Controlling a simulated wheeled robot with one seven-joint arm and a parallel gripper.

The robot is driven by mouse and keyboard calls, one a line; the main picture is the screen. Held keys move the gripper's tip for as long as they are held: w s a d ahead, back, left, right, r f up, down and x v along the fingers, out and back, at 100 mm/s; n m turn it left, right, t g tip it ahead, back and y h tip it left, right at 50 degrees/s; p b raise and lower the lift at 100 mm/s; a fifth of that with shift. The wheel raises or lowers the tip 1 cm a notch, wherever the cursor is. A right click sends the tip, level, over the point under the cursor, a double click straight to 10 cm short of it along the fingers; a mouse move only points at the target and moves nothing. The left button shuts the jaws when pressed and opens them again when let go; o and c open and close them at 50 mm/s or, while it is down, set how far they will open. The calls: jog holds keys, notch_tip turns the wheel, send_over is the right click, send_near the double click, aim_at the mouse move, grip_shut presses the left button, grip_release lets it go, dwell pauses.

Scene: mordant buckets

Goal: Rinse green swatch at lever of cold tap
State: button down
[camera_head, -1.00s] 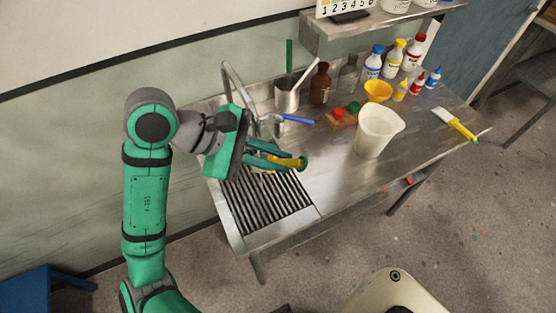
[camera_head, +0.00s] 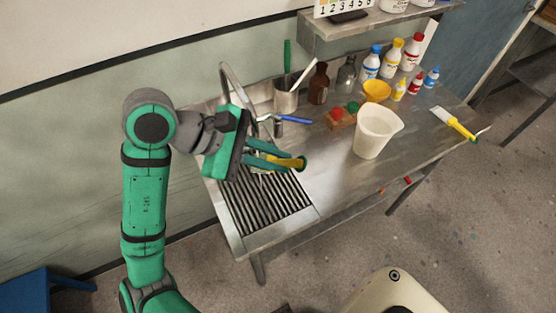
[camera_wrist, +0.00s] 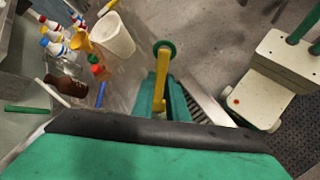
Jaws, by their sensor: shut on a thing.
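My gripper (camera_head: 285,162) is shut on a yellow strip (camera_wrist: 162,80) with a green ring (camera_wrist: 164,47) at its far end. The strip (camera_head: 288,162) sticks out past the green fingertips in the head view. I cannot tell whether this is the green swatch, and I see no other clear swatch. The curved metal tap spout (camera_head: 226,78) rises behind my gripper, which hides its lower part. A blue lever (camera_head: 295,119) points right, just beyond and above my gripper; it also shows in the wrist view (camera_wrist: 101,95). My gripper is apart from the lever, over the sink area.
The slatted drainer (camera_head: 268,205) lies below my gripper. A white bucket (camera_head: 376,133) stands right of it.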

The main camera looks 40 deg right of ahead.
aim_at(300, 165)
jog(key=shift+a, duration=0.15)
jog(key=shift+s+d, duration=0.15)
jog(key=shift+s, duration=1)
jog(key=shift+s+d, duration=0.15)
jog(key=shift+s, duration=0.95)
jog(key=shift+w, duration=0.1)
dwell(0.8)
jog(key=shift+d, duration=0.1)
dwell(1.0)
